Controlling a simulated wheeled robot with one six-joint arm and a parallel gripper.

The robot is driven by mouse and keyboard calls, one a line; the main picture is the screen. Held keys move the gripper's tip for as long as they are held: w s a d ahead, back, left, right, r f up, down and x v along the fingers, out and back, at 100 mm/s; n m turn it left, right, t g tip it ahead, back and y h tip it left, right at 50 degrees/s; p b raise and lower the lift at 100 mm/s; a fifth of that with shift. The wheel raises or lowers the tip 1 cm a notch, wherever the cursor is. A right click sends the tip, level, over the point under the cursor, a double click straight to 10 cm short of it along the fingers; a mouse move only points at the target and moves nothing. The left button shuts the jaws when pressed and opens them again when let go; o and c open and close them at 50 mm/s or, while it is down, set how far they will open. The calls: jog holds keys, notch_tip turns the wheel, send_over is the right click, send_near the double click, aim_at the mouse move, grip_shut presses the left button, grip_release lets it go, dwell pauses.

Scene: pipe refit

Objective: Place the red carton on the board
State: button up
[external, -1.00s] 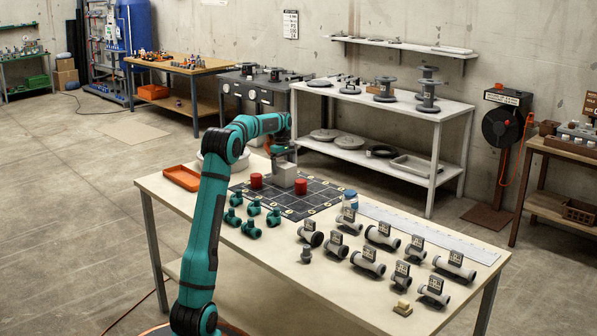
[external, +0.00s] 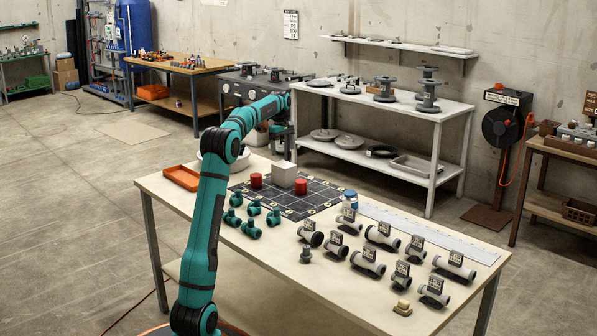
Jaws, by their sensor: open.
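The dark gridded board (external: 290,207) lies on the pale table. Two short red cylinders, one at the left (external: 256,181) and one nearer the front (external: 301,187), stand on it. A pale box-shaped block (external: 284,173) stands between and behind them on the board. I cannot make out a red box-shaped carton. My gripper (external: 281,146) is open, raised above and behind the pale block, apart from it. Its fingers are small and hard to see against the background.
An orange tray (external: 182,178) is at the table's left end. Several teal fittings (external: 249,228) sit in front of the board. A blue-and-white jar (external: 349,204) stands at its right corner. Several grey pipe pieces (external: 368,262) fill the right half. The table's front left is clear.

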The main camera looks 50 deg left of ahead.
jog(key=s+d+r+m+t+y, duration=0.1)
jog(key=s+d+r+m+t, duration=0.3)
jog(key=s+d+r, duration=0.45)
jog(key=s+d+r+m+t+y, duration=0.1)
jog(key=s+d+r+m+t, duration=0.4)
jog(key=s+d, duration=0.65)
jog(key=s+d+m+t, duration=0.4)
jog(key=s+d, duration=0.3)
jog(key=s, duration=0.4)
jog(key=s+d+m+t+h, duration=0.1)
jog(key=s+d+m+t, duration=0.3)
jog(key=s+d, duration=0.4)
jog(key=s, duration=0.4)
jog(key=shift+s+m, duration=0.25)
jog(key=shift+m, duration=0.15)
